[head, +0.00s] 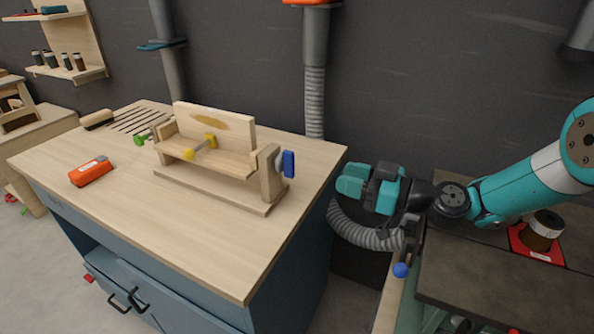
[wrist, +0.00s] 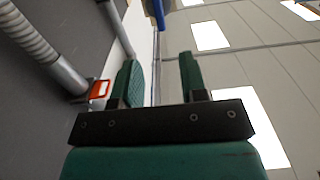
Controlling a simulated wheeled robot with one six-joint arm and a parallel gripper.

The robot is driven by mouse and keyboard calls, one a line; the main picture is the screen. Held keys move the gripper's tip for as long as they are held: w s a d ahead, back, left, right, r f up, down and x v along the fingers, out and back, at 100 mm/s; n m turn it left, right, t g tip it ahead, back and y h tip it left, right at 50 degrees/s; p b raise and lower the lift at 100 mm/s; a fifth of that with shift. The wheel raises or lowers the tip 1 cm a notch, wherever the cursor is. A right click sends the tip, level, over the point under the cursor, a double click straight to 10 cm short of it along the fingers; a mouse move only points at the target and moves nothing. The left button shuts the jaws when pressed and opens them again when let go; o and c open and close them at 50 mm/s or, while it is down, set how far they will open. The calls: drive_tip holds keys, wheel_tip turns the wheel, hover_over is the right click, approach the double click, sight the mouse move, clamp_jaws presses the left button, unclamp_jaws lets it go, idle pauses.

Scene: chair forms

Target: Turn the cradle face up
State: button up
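The wooden cradle (head: 225,160) sits between end posts on a base board on the workbench. Its tall back panel (head: 214,128) stands up at the rear, with a darker oval mark, and a seat-like board runs along its front. A yellow-ended pin (head: 200,148) lies across it. A blue handle (head: 288,163) is on the right post (head: 270,172). My gripper (head: 348,182) is to the right of the handle, beyond the bench edge and apart from it. In the wrist view my gripper (wrist: 160,78) is open, with nothing between its fingers.
An orange tool (head: 91,171), a brush (head: 97,119) and a green item (head: 140,139) are on the bench (head: 190,230). The front of the benchtop is clear. A grey hose (head: 365,235) hangs below my gripper. A dark table (head: 500,275) holds a jar (head: 541,231) at right.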

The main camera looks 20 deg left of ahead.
sight(294, 163)
drive_tip(key=a+p, duration=0.1)
drive_tip(key=a, duration=0.3)
drive_tip(key=a+p, duration=0.1)
drive_tip(key=a, duration=0.3)
drive_tip(key=w+a+p, duration=0.1)
drive_tip(key=a, duration=0.3)
drive_tip(key=shift+f, duration=0.1)
clamp_jaws()
